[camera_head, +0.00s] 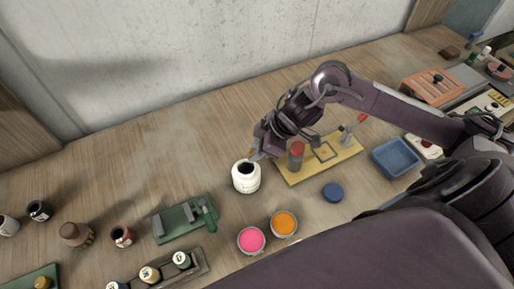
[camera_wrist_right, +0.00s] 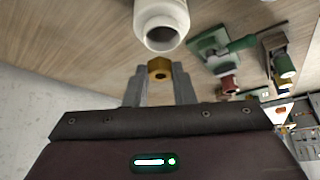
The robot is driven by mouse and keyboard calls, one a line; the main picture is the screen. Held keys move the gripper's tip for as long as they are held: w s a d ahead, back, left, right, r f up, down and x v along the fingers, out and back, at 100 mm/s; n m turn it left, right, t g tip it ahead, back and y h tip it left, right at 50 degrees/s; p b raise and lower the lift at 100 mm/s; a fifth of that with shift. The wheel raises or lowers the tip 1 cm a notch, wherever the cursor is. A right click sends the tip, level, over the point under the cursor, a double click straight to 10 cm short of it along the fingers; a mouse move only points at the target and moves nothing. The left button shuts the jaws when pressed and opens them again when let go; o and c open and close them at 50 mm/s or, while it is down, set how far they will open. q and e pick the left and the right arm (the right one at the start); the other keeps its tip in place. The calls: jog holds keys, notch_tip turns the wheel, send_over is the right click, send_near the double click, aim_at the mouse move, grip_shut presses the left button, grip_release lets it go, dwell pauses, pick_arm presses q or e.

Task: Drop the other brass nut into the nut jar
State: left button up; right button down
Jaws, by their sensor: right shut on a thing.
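The nut jar (camera_head: 246,182) is white and stands upright on the bench with its dark mouth open. In the right wrist view the jar (camera_wrist_right: 160,15) is at the top, its mouth facing the fingers. My right gripper (camera_head: 254,152) is close to the jar's rim, at its far side in the head view. In the right wrist view my right gripper (camera_wrist_right: 159,80) is shut on a brass nut (camera_wrist_right: 159,67), held between the fingertips. The nut appears just outside the jar's mouth. What lies inside the jar is hidden. My left gripper is not in view.
A yellow board (camera_head: 292,177) with a red-topped post (camera_head: 296,157) is right of the jar. A green clamp-like fixture (camera_head: 185,222) is at its left. The bench behind the jar is clear.

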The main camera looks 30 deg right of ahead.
jog(key=c, duration=1.1)
grip_release()
jog(key=shift+c, duration=0.2)
jog(key=b+v, duration=0.1)
jog(key=v, duration=0.7)
jog(key=shift+b, duration=0.4)
